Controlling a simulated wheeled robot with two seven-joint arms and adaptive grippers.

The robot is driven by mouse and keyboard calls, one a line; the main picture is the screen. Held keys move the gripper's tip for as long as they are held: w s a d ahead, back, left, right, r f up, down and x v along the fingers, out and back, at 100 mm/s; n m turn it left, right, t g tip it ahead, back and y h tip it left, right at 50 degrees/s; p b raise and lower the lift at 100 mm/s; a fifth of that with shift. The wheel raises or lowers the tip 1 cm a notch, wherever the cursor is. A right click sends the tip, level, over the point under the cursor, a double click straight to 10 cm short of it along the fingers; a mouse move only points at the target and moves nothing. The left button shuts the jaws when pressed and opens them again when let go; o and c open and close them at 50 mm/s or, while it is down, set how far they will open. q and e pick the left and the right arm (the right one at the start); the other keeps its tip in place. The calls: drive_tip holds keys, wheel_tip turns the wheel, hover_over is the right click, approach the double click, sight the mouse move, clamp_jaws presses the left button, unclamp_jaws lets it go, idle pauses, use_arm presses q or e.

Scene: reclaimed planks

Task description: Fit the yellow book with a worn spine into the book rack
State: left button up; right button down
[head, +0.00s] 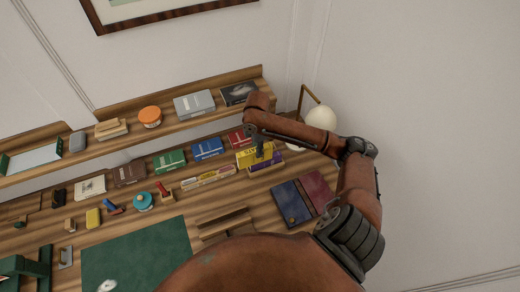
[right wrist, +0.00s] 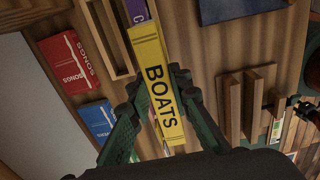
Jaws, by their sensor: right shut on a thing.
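The yellow book (head: 247,154) is at the back right of the desk in the head view. In the right wrist view the yellow book (right wrist: 158,75) shows the word BOATS, with its long side running away from me. My right gripper (head: 259,150) is shut on it, with its fingers (right wrist: 154,108) on either side. A purple book (head: 267,163) is right beside it, partly hidden; whether they touch is unclear. A slatted wooden piece (head: 225,222), which looks like the book rack, stands at the front middle of the desk; it also shows in the wrist view (right wrist: 232,108).
Red (head: 239,137), blue (head: 207,148), green and brown books lie along the back of the desk. A white lamp (head: 321,117) stands behind my right arm. Blue and maroon notebooks (head: 291,203) lie at the right. A green mat (head: 140,255) lies at the front left.

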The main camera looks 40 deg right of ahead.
drive_tip(key=w+d+f, duration=0.2)
drive_tip(key=d+f, duration=0.1)
drive_tip(key=f, duration=0.1)
drive_tip(key=w+d+f, duration=0.2)
drive_tip(key=w+f, duration=0.1)
drive_tip(key=f, duration=0.1)
drive_tip(key=w+d+f+b, duration=0.1)
drive_tip(key=w+d+f, duration=0.2)
drive_tip(key=f, duration=0.1)
drive_tip(key=shift+d, duration=0.3)
use_arm(q)
drive_tip(key=shift+s+f, duration=0.2)
drive_tip(key=shift+f, duration=0.4)
use_arm(e)
drive_tip(key=shift+f, duration=0.1)
drive_tip(key=c, duration=1.8)
unclamp_jaws()
drive_tip(key=shift+o, duration=0.2)
